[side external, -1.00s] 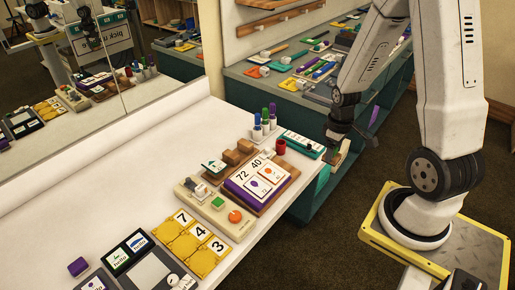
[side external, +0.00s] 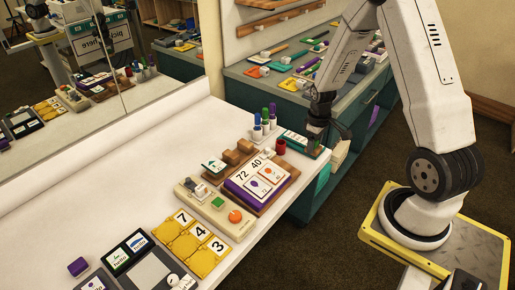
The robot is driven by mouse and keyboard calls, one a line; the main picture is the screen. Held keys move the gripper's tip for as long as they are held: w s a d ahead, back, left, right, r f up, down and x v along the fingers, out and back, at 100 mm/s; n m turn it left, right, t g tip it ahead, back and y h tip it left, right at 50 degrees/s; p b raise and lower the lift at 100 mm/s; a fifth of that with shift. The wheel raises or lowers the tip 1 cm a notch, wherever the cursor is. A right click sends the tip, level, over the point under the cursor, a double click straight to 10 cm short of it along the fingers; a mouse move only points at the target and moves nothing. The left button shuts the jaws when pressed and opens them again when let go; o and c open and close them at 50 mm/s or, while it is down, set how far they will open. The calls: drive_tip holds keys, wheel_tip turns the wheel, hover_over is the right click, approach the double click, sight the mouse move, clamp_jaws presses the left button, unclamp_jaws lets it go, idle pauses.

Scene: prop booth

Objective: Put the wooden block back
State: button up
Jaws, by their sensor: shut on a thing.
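Brown wooden blocks (side external: 245,146) stand near the back of the white table, behind a purple-edged card board (side external: 257,183) that lies on a brown wooden base. My gripper (side external: 317,136) is low over the right end of the table, beside the green-and-white box (side external: 296,143). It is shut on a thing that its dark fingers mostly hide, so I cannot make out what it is. The gripper is apart from the blocks, to their right.
Pens in white holders (side external: 265,124) and a red cup (side external: 280,147) stand between the blocks and my gripper. A beige switch panel (side external: 214,208) and yellow number tiles (side external: 185,243) lie in front. A teal counter (side external: 258,82) with many items is behind. A mirror lines the left wall.

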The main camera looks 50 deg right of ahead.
hover_over(301, 163)
drive_tip(key=f, duration=0.5)
drive_tip(key=shift+s+f, duration=0.2)
drive_tip(key=shift+f, duration=0.05)
drive_tip(key=shift+w+f, duration=0.2)
drive_tip(key=shift+f, duration=1.6)
drive_tip(key=shift+f, duration=0.2)
drive_tip(key=o, duration=1.1)
drive_tip(key=shift+r, duration=0.25)
wheel_tip(301, 163, up, 12)
